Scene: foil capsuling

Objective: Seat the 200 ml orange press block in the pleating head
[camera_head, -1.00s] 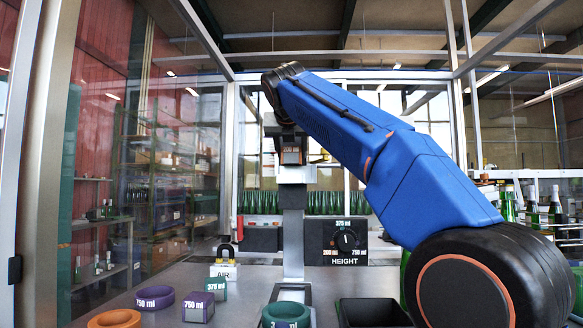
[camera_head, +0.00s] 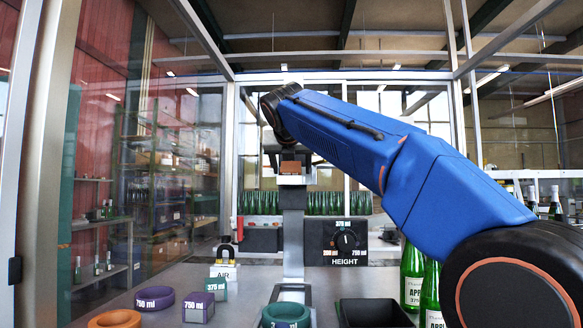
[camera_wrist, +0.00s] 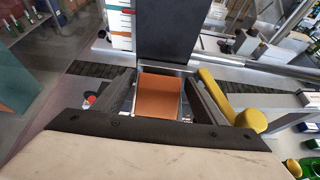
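The orange press block (camera_head: 289,168) sits at the white pleating head (camera_head: 291,180) on top of the grey column. In the wrist view the block (camera_wrist: 160,95) shows its plain orange face, inside a pale-edged seat below the dark upright. My gripper (camera_head: 289,158) is right above the head, with its dark fingers spread to either side of the block. In the wrist view my gripper (camera_wrist: 161,90) shows gaps between both fingers and the block. How deep the block sits cannot be told.
A purple block (camera_head: 198,307) and a green block (camera_head: 216,290) stand at the left, near purple (camera_head: 154,298) and orange (camera_head: 115,319) rings. A height dial (camera_head: 346,240) is right of the column. Green bottles (camera_head: 412,272) stand at the right. A yellow handle (camera_wrist: 232,100) lies close to my right finger.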

